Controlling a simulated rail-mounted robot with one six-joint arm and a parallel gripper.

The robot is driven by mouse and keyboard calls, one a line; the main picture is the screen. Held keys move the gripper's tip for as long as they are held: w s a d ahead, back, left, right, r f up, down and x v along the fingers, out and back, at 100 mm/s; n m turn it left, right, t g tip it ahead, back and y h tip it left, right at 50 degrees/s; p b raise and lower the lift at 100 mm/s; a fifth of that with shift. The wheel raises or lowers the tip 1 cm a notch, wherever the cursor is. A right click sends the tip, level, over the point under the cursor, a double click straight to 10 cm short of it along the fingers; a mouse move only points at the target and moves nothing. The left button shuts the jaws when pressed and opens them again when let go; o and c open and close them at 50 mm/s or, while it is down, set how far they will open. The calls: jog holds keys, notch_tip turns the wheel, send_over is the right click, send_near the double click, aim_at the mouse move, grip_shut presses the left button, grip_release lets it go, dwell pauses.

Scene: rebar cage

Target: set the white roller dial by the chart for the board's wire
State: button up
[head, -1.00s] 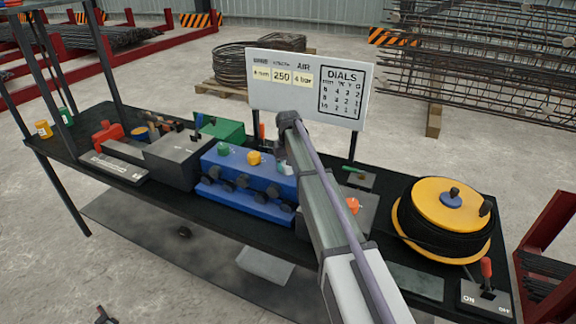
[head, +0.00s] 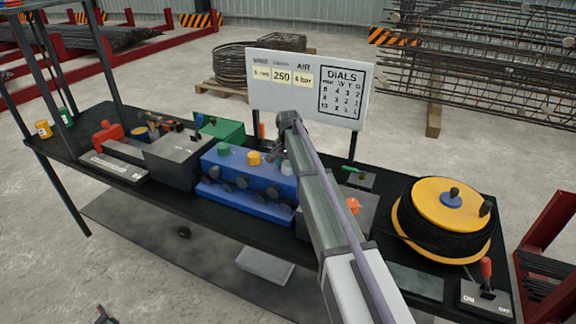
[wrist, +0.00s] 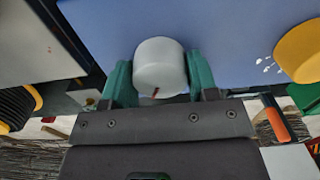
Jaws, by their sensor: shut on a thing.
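In the head view the white dial (head: 287,168) shows beside my arm, at the right of the blue roller box (head: 245,185). My arm hides part of that area. The board (head: 309,88) shows a wire card too blurred to read surely, then 250 and 4 bar. Its dials chart (head: 342,91) has columns W, Y and G, with small digits.
A yellow dial (head: 254,158) and a green dial (head: 223,149) stand left of the white one on the blue box. A grey box (head: 180,158) is at left. A yellow-topped wire reel (head: 445,215) and a red-handled switch (head: 487,275) are at right.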

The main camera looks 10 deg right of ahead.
aim_at(288, 164)
dwell(0.4)
jog(key=o, duration=0.9)
notch_tip(288, 164, up, 11)
jog(key=p, duration=1)
jog(key=shift+f+p, duration=0.1)
jog(key=shift+p, duration=0.3)
jog(key=s+f+n+b, duration=0.2)
jog(key=s+f+b, duration=0.1)
jog(key=s, duration=0.9)
jog(key=s+f+n+b, duration=0.2)
jog(key=s+f+b, duration=0.1)
jog(key=s, duration=1)
jog(key=s+f+n+b, duration=0.3)
jog(key=s, duration=1)
